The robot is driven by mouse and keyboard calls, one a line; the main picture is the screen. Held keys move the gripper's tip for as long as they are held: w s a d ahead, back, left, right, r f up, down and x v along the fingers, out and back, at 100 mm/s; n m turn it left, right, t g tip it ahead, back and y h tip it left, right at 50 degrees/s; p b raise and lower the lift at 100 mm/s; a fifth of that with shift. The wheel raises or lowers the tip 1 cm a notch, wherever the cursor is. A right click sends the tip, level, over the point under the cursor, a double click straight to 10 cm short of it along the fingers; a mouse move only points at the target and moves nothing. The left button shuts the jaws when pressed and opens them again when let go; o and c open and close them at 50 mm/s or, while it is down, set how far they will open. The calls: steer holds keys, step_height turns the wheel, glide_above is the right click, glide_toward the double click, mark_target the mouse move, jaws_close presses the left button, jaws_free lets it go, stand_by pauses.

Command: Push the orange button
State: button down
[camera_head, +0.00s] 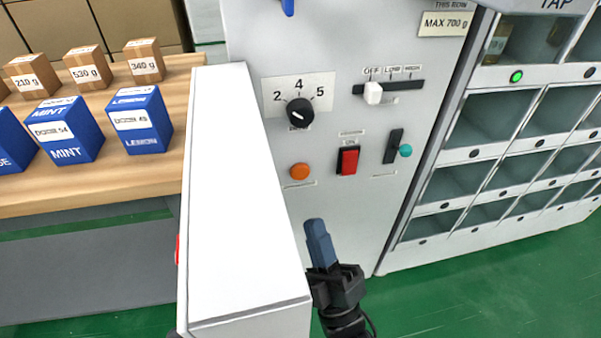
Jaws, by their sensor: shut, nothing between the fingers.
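The orange button (299,171) is a small round knob on the light grey control panel (338,215), below the dial and left of the red switch. My gripper (318,232) is shut and empty, its blue-grey fingertips pointing up. In the picture it is below and slightly right of the button, with a clear gap between them. How far the fingertips stand from the panel surface is hard to tell.
Near the button are a black dial (300,113), a red rocker switch (348,161), a white-handled slider (373,92) and a lever with a teal knob (405,150). A wooden table (100,190) with boxes stands left; open cubbies (490,125) stand right.

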mark_target(300, 172)
steer(key=w+a+b, duration=0.2)
steer(key=w+b, duration=0.1)
steer(key=w, duration=0.5)
steer(key=shift+w+a+b, duration=0.15)
steer(key=shift+w+b, duration=0.05)
steer(key=shift+b, duration=0.15)
steer(key=shift+w+f+b, duration=0.1)
steer(key=shift+w+b, duration=0.1)
steer(key=shift+b, duration=0.15)
stand_by(1.6)
steer(key=shift+w+a, duration=0.1)
steer(key=shift+w, duration=0.1)
steer(key=shift+w+a+b, duration=0.15)
steer(key=shift+w+b, duration=0.25)
steer(key=shift+b, duration=0.1)
stand_by(0.6)
steer(key=shift+s, duration=0.15)
steer(key=shift+s+d, duration=0.25)
steer(key=shift+s, duration=0.4)
